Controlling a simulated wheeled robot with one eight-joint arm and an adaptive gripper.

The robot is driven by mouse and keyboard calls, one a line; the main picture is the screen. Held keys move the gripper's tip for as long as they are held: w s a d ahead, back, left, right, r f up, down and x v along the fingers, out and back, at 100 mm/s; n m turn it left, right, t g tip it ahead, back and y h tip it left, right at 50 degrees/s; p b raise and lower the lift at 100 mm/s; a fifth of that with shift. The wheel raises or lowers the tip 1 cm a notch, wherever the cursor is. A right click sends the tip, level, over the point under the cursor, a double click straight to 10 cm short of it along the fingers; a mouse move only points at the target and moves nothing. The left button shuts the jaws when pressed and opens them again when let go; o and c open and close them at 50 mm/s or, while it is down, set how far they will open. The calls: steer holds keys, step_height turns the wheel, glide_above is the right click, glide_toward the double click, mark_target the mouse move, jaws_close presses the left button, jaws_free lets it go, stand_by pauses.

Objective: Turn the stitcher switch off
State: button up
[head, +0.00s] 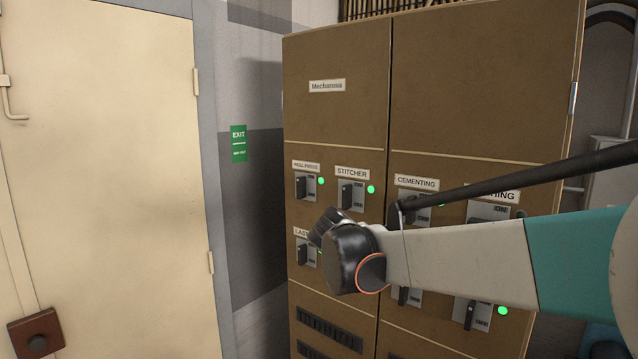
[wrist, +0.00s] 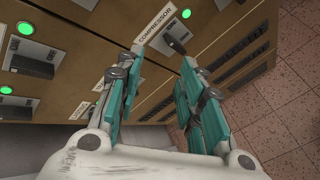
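The stitcher switch (head: 348,195) is on the brown cabinet in the head view, under a white STITCHER label (head: 352,173). Its black handle looks upright, and the green lamp (head: 371,189) beside it is lit. My arm's dark wrist end is just below this switch in the picture, and I cannot tell its distance from the panel. The fingers are not clear there. In the wrist view my gripper (wrist: 166,57) has its teal fingers apart with nothing held between them. Beyond them is a switch (wrist: 175,45) labelled COMPRESSOR. I cannot make out the stitcher switch in the wrist view.
The heel press switch (head: 300,187) is left of the stitcher, the cementing switch (head: 410,212) right, and a partly hidden switch (head: 307,252) below left. My arm covers part of the panel. A cream door (head: 110,160) is at left. Tiled floor (wrist: 285,110) shows right in the wrist view.

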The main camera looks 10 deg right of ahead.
steer(key=w+a+r+n+t+h+p, duration=0.1)
steer(key=w+a+r+n+p, duration=0.15)
steer(key=w, duration=0.35)
steer(key=w+a+r+n+t+h+p, duration=0.1)
steer(key=w+a+r+n+p, duration=0.15)
steer(key=w, duration=0.35)
steer(key=n+t+h+p, duration=0.2)
steer(key=n+h+p, duration=0.1)
steer(key=n+p, duration=0.35)
glide_toward(344, 196)
steer(key=x, duration=1.1)
jaws_close()
